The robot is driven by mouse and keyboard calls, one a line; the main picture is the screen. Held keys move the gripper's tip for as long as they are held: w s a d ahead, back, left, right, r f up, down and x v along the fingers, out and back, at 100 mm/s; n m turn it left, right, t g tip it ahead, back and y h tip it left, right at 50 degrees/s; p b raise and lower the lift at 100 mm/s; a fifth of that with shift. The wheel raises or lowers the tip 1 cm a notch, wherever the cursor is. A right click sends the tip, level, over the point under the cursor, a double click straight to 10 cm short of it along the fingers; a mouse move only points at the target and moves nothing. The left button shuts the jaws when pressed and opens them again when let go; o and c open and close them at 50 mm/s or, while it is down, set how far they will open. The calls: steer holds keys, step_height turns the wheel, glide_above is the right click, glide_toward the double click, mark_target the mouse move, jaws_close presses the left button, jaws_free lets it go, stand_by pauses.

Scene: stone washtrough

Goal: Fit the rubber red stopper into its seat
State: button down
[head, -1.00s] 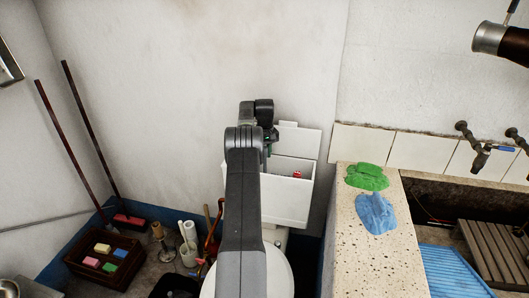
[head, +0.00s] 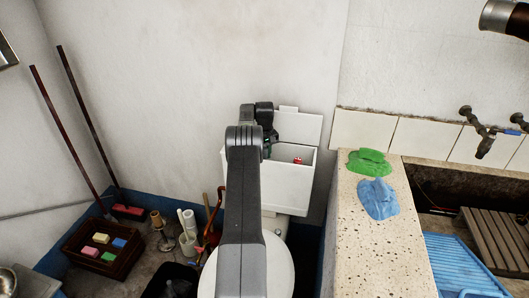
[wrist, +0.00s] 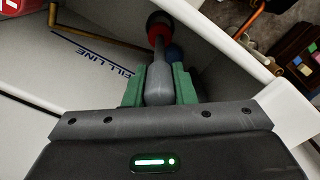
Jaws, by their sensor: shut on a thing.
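The red stopper (wrist: 160,32) shows in the wrist view as a red ring with a dark end, beyond a grey tapered stem. My gripper (wrist: 158,78) has its green fingers shut on that stem, inside or just above the open white cistern (head: 297,190). The stopper points away from the wrist camera, towards the top of the picture. In the head view my arm hides the stopper and most of the gripper. I cannot see the seat clearly in either view.
Inside the cistern are a brass-coloured rod (wrist: 95,28), a blue rounded thing (wrist: 173,53) and a red-and-white part (head: 298,160). The cistern walls stand close around my gripper. A speckled ledge with green (head: 369,161) and blue (head: 378,198) cloths is at right.

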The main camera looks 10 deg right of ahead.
steer(key=shift+f+b, duration=1.7)
steer(key=shift+f, duration=1)
steer(key=c, duration=1.1)
jaws_free()
steer(key=shift+r, duration=0.1)
step_height(320, 180, up, 13)
steer(key=shift+w+f+p, duration=0.1)
steer(key=shift+f+p, duration=0.05)
steer(key=shift+p, duration=0.65)
steer(key=shift+r+p, duration=0.5)
steer(key=shift+p, duration=0.15)
